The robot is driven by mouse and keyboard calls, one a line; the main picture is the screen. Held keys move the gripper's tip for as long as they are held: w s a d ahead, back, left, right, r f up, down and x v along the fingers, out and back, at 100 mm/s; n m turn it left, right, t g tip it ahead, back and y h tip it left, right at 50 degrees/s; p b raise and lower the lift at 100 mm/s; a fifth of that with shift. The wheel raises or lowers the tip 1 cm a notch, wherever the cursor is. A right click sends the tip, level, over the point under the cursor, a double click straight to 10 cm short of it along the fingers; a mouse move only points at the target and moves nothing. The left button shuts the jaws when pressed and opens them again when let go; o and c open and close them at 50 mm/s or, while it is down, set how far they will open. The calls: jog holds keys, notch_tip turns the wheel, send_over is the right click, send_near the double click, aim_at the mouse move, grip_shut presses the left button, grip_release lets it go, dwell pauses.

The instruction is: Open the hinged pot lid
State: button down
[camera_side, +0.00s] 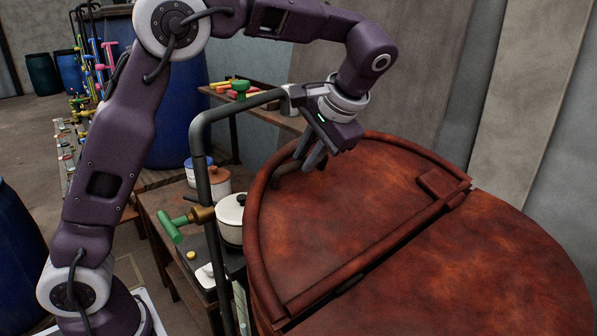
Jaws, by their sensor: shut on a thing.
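A large round vat (262,285) with a rusty red-brown top fills the right of the view. Its hinged lid (350,210) is the rimmed half on the far left side, bounded by a straight bar (375,255) across the top. The lid lies about flat; I cannot tell whether its edge is lifted at all. A curved handle (287,172) stands near the lid's outer left rim. My gripper (312,158) points down at this handle and is shut on it; the fingers partly hide the grip.
A dark bent pipe (203,150) with a green-handled brass valve (185,222) rises close left of the vat. Behind it are a white pot (231,218) on a wooden bench and a shelf (275,116). Blue barrels (180,110) stand at the back left. A wall is behind the vat.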

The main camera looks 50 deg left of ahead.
jog(key=d+r+y, duration=0.4)
jog(key=d+y, duration=0.6)
jog(key=d, duration=0.2)
jog(key=d+r+y, duration=0.4)
jog(key=d+y, duration=0.7)
jog(key=d, duration=0.1)
jog(key=shift+r, duration=0.3)
jog(key=shift+d, duration=0.1)
jog(key=c, duration=1.5)
grip_release()
jog(key=shift+c, duration=0.2)
jog(key=shift+o, duration=0.9)
jog(key=shift+f, duration=0.15)
